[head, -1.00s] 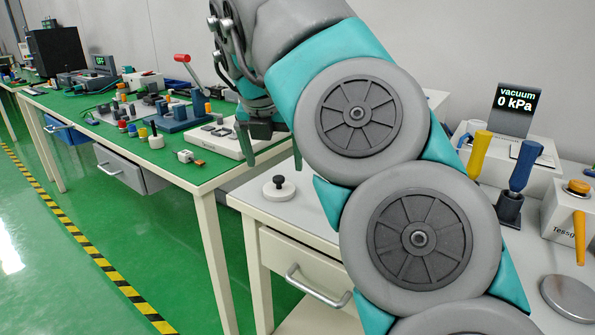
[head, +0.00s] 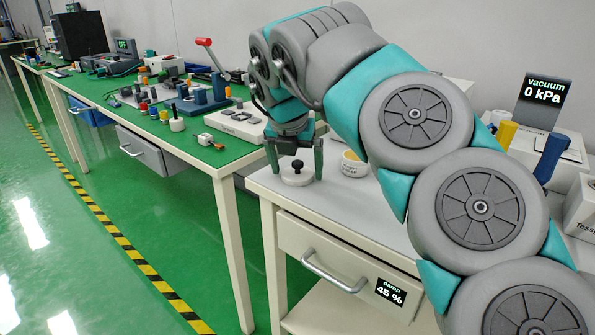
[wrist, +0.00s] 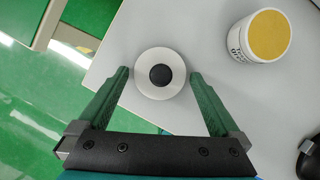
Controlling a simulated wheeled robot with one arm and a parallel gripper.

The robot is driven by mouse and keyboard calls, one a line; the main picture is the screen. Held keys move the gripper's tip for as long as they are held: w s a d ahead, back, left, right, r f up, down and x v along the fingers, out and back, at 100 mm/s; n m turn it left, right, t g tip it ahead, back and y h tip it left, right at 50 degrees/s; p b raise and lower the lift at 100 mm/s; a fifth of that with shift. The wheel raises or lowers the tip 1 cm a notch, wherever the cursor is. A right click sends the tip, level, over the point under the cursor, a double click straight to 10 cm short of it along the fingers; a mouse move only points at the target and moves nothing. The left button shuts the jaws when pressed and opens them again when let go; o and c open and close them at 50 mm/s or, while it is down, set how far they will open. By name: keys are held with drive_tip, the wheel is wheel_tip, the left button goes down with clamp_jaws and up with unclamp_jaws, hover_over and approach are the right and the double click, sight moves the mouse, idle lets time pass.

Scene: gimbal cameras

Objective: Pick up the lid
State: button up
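The lid (head: 298,174) is a small white disc with a black knob on top. It lies flat on the grey-white table (head: 345,205) near its left corner. In the wrist view the lid (wrist: 160,74) sits between the fingertips, slightly beyond them, with a gap on each side. My gripper (head: 294,172) is open, pointing down with its green fingers on either side of the lid. In the wrist view my gripper (wrist: 159,75) holds nothing. Whether the fingertips are at table height is hard to tell.
A white pot with a yellow top (wrist: 262,37) stands right of the lid; it also shows in the head view (head: 354,163). A green-topped bench (head: 215,150) with several devices is to the left. A drawer (head: 340,268) with a "damp 45 %" display is below the tabletop.

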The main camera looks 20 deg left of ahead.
drive_tip(key=c, duration=1.1)
drive_tip(key=shift+o, duration=0.2)
